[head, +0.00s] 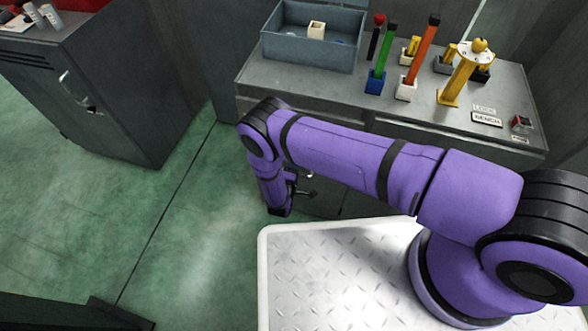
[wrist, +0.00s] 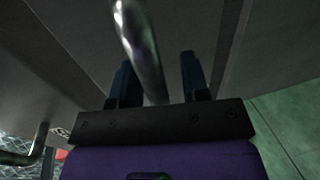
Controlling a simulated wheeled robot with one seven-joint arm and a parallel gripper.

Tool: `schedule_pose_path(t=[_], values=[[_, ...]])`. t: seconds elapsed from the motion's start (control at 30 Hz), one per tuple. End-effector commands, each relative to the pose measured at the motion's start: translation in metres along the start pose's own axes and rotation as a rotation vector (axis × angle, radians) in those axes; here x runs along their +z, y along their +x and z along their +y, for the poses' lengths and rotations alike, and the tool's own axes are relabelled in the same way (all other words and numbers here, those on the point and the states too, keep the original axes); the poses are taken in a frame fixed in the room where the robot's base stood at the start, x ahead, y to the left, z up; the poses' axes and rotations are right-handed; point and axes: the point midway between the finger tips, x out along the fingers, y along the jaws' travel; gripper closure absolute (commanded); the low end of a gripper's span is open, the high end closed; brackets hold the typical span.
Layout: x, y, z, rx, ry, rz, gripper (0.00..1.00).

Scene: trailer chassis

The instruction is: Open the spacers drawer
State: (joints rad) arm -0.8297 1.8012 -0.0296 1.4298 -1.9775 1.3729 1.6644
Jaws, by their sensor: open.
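My gripper (wrist: 160,82) is open, with its two dark blue fingers apart in the wrist view. A shiny metal bar handle (wrist: 139,38) runs down the picture into the space between the fingers. I cannot tell whether either finger touches it. The handle is on a grey front panel (wrist: 85,40), which looks closed. No readable label shows which drawer is the spacers drawer. In the head view my gripper (head: 300,190) is low at the front of the grey bench (head: 350,105), partly hidden behind my purple arm. The arm also covers much of the bench front.
A second metal handle (wrist: 38,150) and a small label (wrist: 60,131) are at the lower left in the wrist view. On the bench stand a blue-grey bin (head: 310,48), coloured tools and a yellow post (head: 458,80). A dark cabinet (head: 120,100) stands left; green floor between is clear.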

Motion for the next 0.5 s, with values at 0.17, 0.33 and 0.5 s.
schedule_pose_path(t=[0.17, 0.33, 0.5], values=[[0.0001, -0.0001, 0.0000, 0.000, 0.000, 0.000, 0.95], [0.0001, -0.0003, -0.0001, 0.000, 0.000, 0.000, 1.00], [0.0001, -0.0074, -0.0018, -0.001, 0.000, 0.000, 1.00]])
